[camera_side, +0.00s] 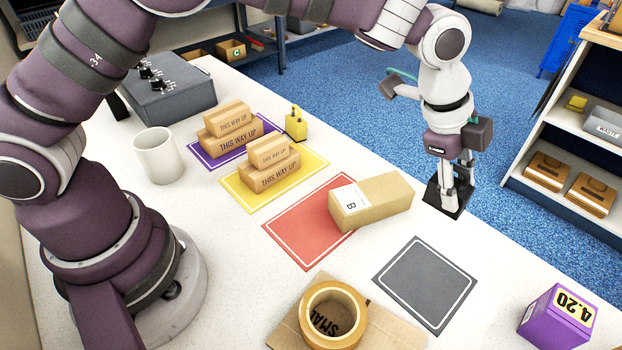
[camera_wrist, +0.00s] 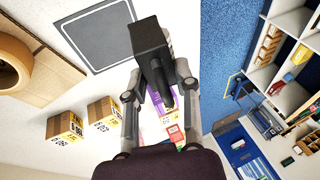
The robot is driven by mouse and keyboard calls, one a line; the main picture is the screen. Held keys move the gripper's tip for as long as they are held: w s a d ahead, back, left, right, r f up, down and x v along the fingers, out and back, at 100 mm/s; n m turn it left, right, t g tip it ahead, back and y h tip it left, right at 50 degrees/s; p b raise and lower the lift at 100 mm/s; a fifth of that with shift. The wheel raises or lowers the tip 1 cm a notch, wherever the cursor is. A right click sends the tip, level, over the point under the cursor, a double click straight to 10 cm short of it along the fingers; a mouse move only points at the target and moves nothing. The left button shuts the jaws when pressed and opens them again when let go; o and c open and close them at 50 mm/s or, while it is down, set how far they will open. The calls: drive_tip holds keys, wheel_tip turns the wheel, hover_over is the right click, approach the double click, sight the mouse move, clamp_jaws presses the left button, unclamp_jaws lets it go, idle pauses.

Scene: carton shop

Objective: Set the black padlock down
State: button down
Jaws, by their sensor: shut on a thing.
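The black padlock (camera_side: 441,200) is held between the two fingers of my gripper (camera_side: 458,182), over the far edge of the white table, to the right of the carton marked B. In the wrist view the black padlock (camera_wrist: 149,36) sits between the fingertips of my gripper (camera_wrist: 158,85), its dark body outward and its shackle towards the palm. I cannot tell whether its underside touches anything. A grey mat with a white outline (camera_side: 425,284) lies bare on the table, nearer the camera; it also shows left of the padlock in the wrist view (camera_wrist: 97,35).
A red mat (camera_side: 291,235) lies partly under the B carton (camera_side: 385,200). Yellow (camera_side: 236,185) and purple (camera_side: 196,153) mats bear stacked cartons. A yellow padlock (camera_side: 295,124) stands beside them. A tape roll (camera_side: 345,290) and purple box (camera_side: 548,325) flank the grey mat. A mug (camera_side: 160,158) stands left.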

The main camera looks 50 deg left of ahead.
drive_tip(key=s+a+n, duration=0.1)
drive_tip(key=a, duration=0.4)
drive_tip(key=s+a+f+n, duration=0.1)
drive_tip(key=a+n, duration=0.1)
drive_tip(key=a, duration=0.3)
drive_tip(key=s+a+n+y, duration=0.1)
drive_tip(key=a, duration=0.4)
drive_tip(key=shift+f+n, duration=0.25)
drive_tip(key=shift+n, duration=0.05)
drive_tip(key=s+a+f+n+y, duration=0.1)
drive_tip(key=s+a+f+n, duration=0.1)
drive_tip(key=s+a+n, duration=0.4)
drive_tip(key=w, duration=0.4)
drive_tip(key=w+a+f+m, duration=0.1)
drive_tip(key=w, duration=0.4)
drive_tip(key=w+m, duration=0.1)
drive_tip(key=w, duration=0.3)
drive_tip(key=shift+w+a+f, duration=0.2)
drive_tip(key=shift+a+f, duration=0.05)
drive_tip(key=shift+f, duration=1.75)
drive_tip(key=shift+f, duration=0.45)
